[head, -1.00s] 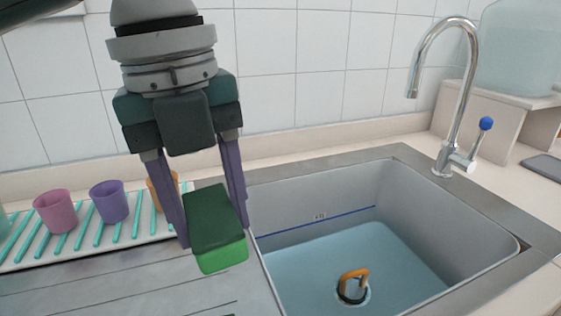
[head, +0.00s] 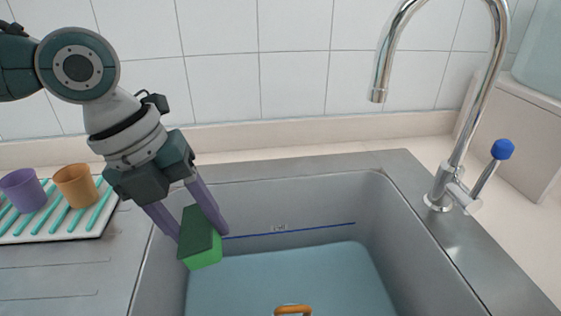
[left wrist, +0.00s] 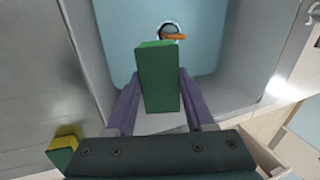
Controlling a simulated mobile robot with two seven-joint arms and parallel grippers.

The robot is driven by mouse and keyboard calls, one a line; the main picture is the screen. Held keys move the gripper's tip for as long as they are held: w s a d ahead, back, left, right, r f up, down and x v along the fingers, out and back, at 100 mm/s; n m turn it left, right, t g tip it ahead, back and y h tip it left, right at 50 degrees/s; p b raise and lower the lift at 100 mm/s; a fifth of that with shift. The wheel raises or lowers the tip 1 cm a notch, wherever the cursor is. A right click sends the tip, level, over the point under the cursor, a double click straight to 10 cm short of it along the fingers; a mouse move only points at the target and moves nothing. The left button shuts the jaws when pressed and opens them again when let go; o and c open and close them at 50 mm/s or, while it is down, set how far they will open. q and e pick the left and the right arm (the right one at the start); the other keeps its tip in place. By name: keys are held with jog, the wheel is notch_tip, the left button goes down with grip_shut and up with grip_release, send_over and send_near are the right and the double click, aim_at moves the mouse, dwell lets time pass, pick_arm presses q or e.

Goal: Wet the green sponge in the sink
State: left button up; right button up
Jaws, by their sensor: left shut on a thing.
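The green sponge (head: 200,240) has a dark green top and a bright green side. My left gripper (head: 203,228) is shut on it, with one purple finger on each side, and holds it over the left part of the sink. The sponge also shows in the left wrist view (left wrist: 158,80) between the fingers. The grey sink (head: 400,240) holds bluish water (head: 300,275) below a blue line on its far wall. The sponge appears above the water; the exact gap is hard to tell. My right gripper is not in view.
A chrome tap (head: 466,130) with a blue-knobbed lever (head: 502,149) stands at the sink's right. An orange handle (head: 293,310) sits at the sink floor. Purple (head: 23,191) and orange (head: 76,186) cups stand on a rack. A yellow-green sponge (left wrist: 64,146) lies left in the wrist view.

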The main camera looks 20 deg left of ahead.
aim_at(203, 222)
pick_arm(q)
notch_tip(203, 222, down, 4)
jog(key=b, duration=0.3)
jog(key=shift+f+b, duration=0.15)
jog(key=shift+b, duration=0.25)
notch_tip(203, 222, down, 17)
jog(key=b, duration=1.3)
jog(key=shift+f, duration=0.15)
notch_tip(203, 222, up, 21)
jog(key=p, duration=1.9)
jog(key=shift+p, duration=0.4)
dwell(1.1)
notch_tip(203, 222, up, 4)
jog(key=p, duration=0.4)
